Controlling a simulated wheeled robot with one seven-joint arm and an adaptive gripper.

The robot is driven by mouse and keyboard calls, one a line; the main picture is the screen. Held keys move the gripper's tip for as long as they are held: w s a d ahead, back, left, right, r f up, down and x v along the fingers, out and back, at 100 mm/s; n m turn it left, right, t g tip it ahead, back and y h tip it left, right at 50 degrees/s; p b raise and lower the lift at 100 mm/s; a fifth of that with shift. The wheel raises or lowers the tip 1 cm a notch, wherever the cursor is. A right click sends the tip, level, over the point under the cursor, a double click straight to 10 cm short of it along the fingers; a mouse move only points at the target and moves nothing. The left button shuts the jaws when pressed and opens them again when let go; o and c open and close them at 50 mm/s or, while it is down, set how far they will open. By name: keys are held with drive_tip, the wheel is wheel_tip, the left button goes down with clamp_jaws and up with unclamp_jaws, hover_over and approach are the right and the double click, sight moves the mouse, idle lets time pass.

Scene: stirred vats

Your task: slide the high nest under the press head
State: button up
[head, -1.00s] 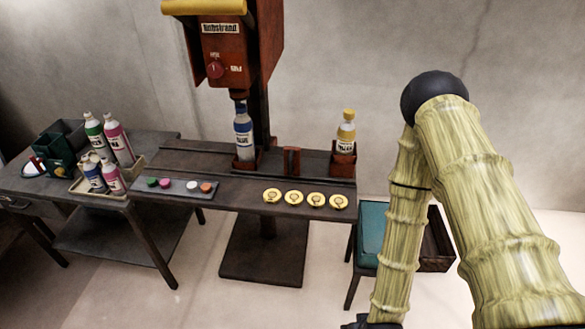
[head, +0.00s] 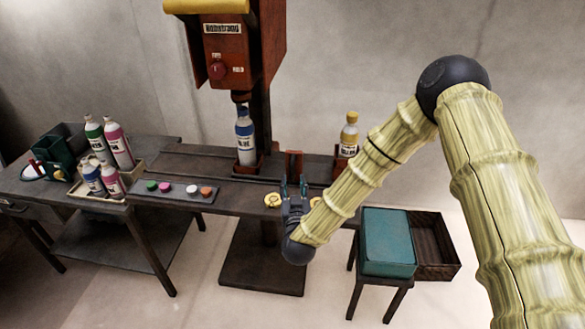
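The red press head (head: 238,45) stands over the bench. Below it, a blue-and-white bottle (head: 245,140) sits upright in a low red nest (head: 259,163) on the bench's dark rail (head: 190,161). A yellow-capped bottle (head: 348,138) stands in a second red nest (head: 341,162) to the right on the same rail. Between them is an upright red piece (head: 293,165). I cannot tell for certain which of these is the high nest. My gripper (head: 294,186) is open and empty, its fingers pointing toward the upright red piece, in front of it; contact cannot be told.
Several bottles stand in a tray (head: 128,186) on the left table. A teal box (head: 388,243) and dark crate (head: 437,246) are at right.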

sight(292, 169)
drive_tip(key=w, duration=0.3)
drive_tip(key=w+p, duration=0.1)
drive_tip(key=w, duration=0.2)
drive_tip(key=w+p, duration=0.1)
drive_tip(key=w, duration=0.2)
drive_tip(key=shift+a, duration=0.35)
clamp_jaws()
